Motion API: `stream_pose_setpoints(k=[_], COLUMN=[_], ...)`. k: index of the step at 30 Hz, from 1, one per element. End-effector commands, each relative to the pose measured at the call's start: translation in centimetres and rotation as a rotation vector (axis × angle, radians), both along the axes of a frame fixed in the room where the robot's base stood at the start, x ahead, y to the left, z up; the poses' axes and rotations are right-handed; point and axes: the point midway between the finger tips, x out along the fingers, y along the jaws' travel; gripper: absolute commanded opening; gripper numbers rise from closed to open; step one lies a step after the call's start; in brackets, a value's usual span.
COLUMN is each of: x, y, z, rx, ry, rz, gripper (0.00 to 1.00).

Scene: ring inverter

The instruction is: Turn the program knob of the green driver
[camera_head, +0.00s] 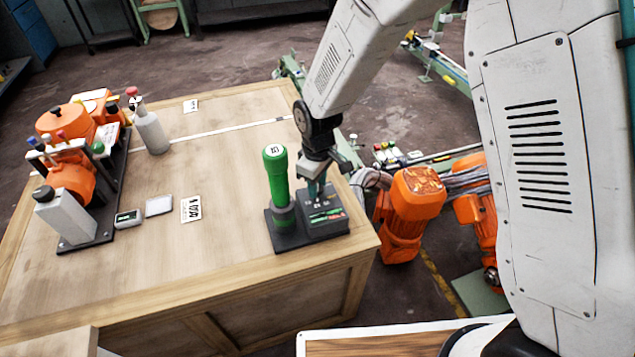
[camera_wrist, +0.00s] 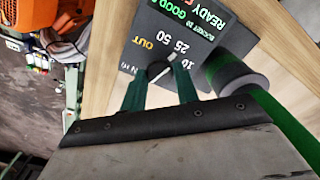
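The green driver (camera_head: 276,180) stands upright in its dark dock at the table's right front corner. Its green body shows at the right of the wrist view (camera_wrist: 225,75). Beside it is the black program panel (camera_head: 325,228), with printed numbers and "OUT". The dark round program knob (camera_wrist: 157,71) sits on this panel, with a pale pointer line slanting up right towards the numbers. My gripper (camera_wrist: 160,78) points down at the panel. Its two green fingers stand apart, one on each side of the knob. Whether they press on it cannot be told. In the head view my gripper (camera_head: 317,190) hides the knob.
The green driver stands close beside my gripper. An orange machine (camera_head: 410,205) stands beyond the table's right edge. The table's middle is mostly clear.

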Motion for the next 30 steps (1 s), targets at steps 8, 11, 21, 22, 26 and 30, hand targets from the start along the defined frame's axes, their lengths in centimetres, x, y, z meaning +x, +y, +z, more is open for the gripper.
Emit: stream_pose_setpoints(k=[8,11,21,22,26,30], x=[0.00,0.00,0.00,0.00,0.00,0.00], y=[0.00,0.00,0.00,0.00,0.00,0.00], z=[0.02,0.03,0.04,0.04,0.04,0.04], rx=[0.000,0.000,0.000,0.000,0.000,0.000], ry=[0.000,0.000,0.000,0.000,0.000,0.000], rz=[-0.008,-0.030,-0.235,-0.259,-0.365,-0.471], gripper=[0.08,0.08,0.08,0.08,0.08,0.08])
